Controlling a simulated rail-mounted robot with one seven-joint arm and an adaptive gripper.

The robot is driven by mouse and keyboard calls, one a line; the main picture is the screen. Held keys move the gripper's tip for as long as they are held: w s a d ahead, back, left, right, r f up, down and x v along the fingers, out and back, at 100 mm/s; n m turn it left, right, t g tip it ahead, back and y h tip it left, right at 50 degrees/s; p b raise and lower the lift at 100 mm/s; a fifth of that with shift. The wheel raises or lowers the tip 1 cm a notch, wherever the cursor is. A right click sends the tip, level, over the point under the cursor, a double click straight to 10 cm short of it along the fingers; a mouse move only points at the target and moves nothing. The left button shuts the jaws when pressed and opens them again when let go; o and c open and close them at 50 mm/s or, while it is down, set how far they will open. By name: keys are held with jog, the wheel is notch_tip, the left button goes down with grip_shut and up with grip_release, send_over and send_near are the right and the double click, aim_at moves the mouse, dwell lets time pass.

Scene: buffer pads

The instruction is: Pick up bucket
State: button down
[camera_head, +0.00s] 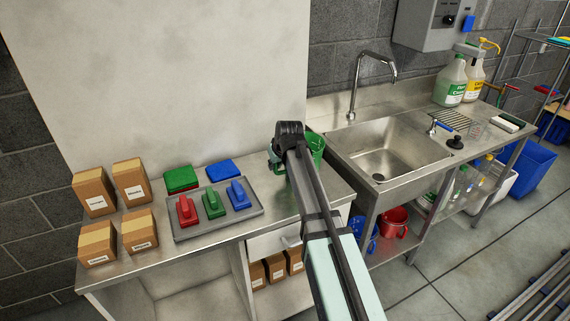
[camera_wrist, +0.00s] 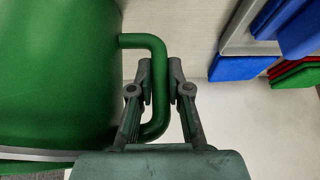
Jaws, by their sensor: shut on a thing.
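A green bucket (camera_head: 316,146) is at the right end of the steel counter in the head view, partly hidden behind my arm. I cannot tell whether it rests on the counter or is just above it. In the wrist view the bucket (camera_wrist: 55,70) fills the left side, with its green side handle (camera_wrist: 157,55) sticking out to the right. My gripper (camera_wrist: 160,72) is shut on this handle, one finger on each side of it. In the head view my gripper is mostly hidden by my arm.
A grey tray (camera_head: 215,222) with red, green and blue pad holders lies left on the counter (camera_head: 150,268). Green pads (camera_head: 181,178), blue pads (camera_head: 224,169) and several cardboard boxes (camera_head: 131,183) are nearby. A sink (camera_head: 385,150) adjoins on the right.

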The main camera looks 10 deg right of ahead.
jog(key=shift+r, duration=0.15)
notch_tip(320, 180, up, 20)
jog(key=b, duration=0.3)
jog(key=shift+f, duration=0.25)
dwell(0.9)
jog(key=shift+r, duration=0.15)
dwell(0.4)
dwell(0.4)
